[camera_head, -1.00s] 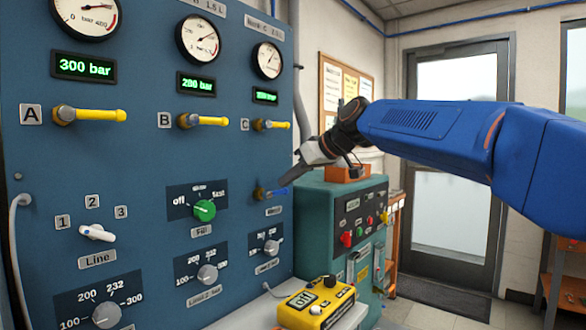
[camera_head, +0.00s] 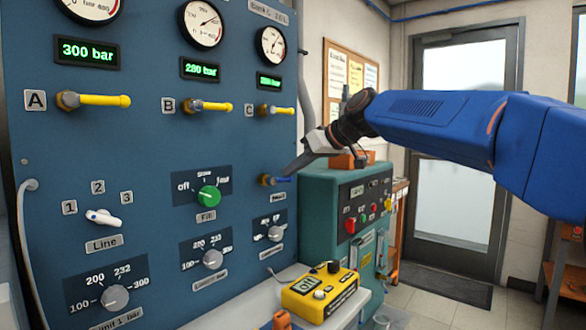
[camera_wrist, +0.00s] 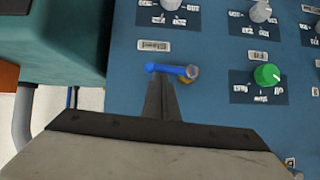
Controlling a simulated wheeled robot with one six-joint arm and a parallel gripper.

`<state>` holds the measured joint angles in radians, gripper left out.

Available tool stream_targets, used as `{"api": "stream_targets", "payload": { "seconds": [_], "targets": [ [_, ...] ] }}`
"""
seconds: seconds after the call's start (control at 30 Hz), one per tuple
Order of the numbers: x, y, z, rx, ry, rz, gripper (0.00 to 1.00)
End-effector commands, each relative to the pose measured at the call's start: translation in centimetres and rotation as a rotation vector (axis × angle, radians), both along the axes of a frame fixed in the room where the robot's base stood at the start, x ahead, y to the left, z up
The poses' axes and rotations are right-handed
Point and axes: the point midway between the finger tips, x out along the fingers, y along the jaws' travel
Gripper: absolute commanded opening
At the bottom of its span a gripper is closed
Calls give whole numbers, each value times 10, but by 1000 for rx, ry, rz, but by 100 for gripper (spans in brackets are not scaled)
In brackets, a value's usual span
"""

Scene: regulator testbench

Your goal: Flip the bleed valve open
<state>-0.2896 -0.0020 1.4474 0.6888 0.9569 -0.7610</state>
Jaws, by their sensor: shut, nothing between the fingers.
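The bleed valve (camera_head: 268,180) is a small blue lever on a brass stem, low on the right side of the blue panel. Its handle lies about level and points right in the head view. In the wrist view, the blue handle (camera_wrist: 163,68) runs left from its brass hub, with a label plate above. My gripper (camera_head: 289,172) is shut and empty, its fingertips right at the handle. In the wrist view, the shut fingers (camera_wrist: 159,84) end at the handle's middle; I cannot tell whether they touch it.
Yellow levers A (camera_head: 105,100), B (camera_head: 212,106) and C (camera_head: 280,110) are above. The green fill knob (camera_head: 209,196) is left of the valve. A teal cabinet (camera_head: 318,215) stands close on the right. A yellow device (camera_head: 318,295) sits on the bench below.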

Motion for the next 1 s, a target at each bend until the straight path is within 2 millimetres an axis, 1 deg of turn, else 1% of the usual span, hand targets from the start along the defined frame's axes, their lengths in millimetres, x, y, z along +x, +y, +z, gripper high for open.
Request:
{"api": "stream_targets", "payload": {
  "seconds": [0.27, 0.63, 1.0],
  "targets": [
    [4, -3, -7, 75, 97, -2, 0],
    [8, -7, -29, 285, 366, -2, 0],
    [6, -5, -51, 501, 644, -2, 0]
  ]
}}
